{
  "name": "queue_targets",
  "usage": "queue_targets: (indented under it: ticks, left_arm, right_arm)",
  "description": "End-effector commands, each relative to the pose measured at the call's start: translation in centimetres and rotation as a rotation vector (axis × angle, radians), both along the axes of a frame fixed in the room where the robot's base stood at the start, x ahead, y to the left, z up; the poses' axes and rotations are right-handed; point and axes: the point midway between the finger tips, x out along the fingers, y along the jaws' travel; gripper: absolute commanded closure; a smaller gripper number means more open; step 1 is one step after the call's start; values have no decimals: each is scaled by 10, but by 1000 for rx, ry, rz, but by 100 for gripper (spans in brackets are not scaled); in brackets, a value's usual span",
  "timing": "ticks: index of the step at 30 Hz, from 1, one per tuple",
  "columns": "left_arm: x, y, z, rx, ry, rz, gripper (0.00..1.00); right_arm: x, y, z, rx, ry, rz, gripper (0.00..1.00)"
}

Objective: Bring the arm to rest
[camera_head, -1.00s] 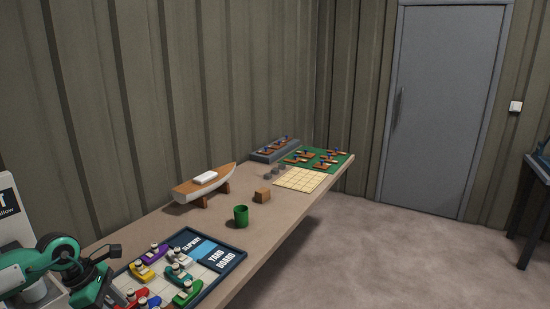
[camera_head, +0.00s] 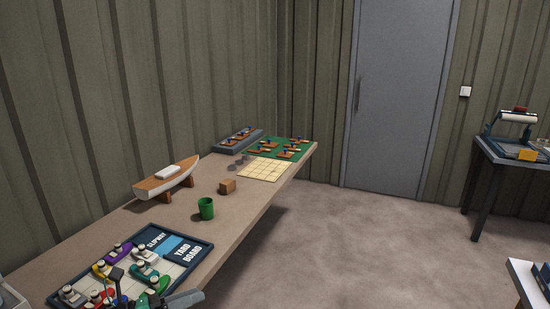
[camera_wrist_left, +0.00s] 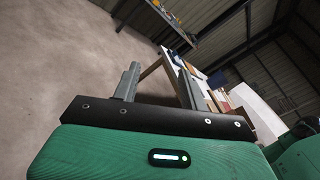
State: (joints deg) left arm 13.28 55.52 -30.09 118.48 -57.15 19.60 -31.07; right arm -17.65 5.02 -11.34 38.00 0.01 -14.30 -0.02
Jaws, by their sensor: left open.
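My left gripper (camera_head: 154,297) shows only in part at the bottom edge of the head view, in front of the near end of the yard board (camera_head: 201,255). In the left wrist view its two grey fingers (camera_wrist_left: 158,85) stand apart with nothing between them. The wrist is tilted, with floor on the left and a table beyond the fingers. My right gripper is in neither view.
Small toy boats (camera_head: 145,271) stand on the board. A green cup (camera_head: 206,208), a brown block (camera_head: 227,186) and a model boat (camera_head: 168,180) stand farther along the workbench (camera_head: 240,212). A side table (camera_head: 478,185) is at right; floor between is clear.

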Motion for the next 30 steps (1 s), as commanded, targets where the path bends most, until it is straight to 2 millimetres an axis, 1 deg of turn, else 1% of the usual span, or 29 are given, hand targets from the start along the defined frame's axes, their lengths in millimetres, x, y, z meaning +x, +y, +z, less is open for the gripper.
queue_targets:
  ticks: [1,3,5,7,8,11,14,17,18,20,21,23,24,27,30]
  left_arm:
    - [-1,-8,5,-127,51,63,57]
    - [2,-10,11,-294,128,162,57]
    - [4,-7,14,-433,202,251,57]
    - [6,1,11,-590,298,360,57]
    - [6,5,8,-655,341,408,57]
    - [2,21,-9,-861,496,574,57]
    - [-8,39,-35,-1050,662,750,57]
    - [-29,54,-69,-1219,839,937,57]
    - [-39,59,-85,-1282,912,1014,57]
    - [-59,64,-107,-1367,1021,1133,57]
    - [-73,67,-122,-1418,1095,1215,57]
    - [-97,68,-143,-1483,1203,1333,57]
    - [-113,68,-155,-1519,1266,1406,57]
    - [-150,65,-178,-1580,1407,1571,57]
    - [-184,59,-194,-1616,1524,1710,57]
  right_arm:
    - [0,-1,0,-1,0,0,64]
    - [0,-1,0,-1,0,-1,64]
    - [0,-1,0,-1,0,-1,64]
    - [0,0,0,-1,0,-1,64]
    - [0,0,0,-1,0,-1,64]
    - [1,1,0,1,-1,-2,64]
    - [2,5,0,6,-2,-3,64]
    - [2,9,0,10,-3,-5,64]
    - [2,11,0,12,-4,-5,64]
    - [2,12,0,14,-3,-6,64]
    - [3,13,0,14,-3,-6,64]
    - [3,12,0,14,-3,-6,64]
    - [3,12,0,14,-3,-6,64]
    - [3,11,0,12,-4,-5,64]
    - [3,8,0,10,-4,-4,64]
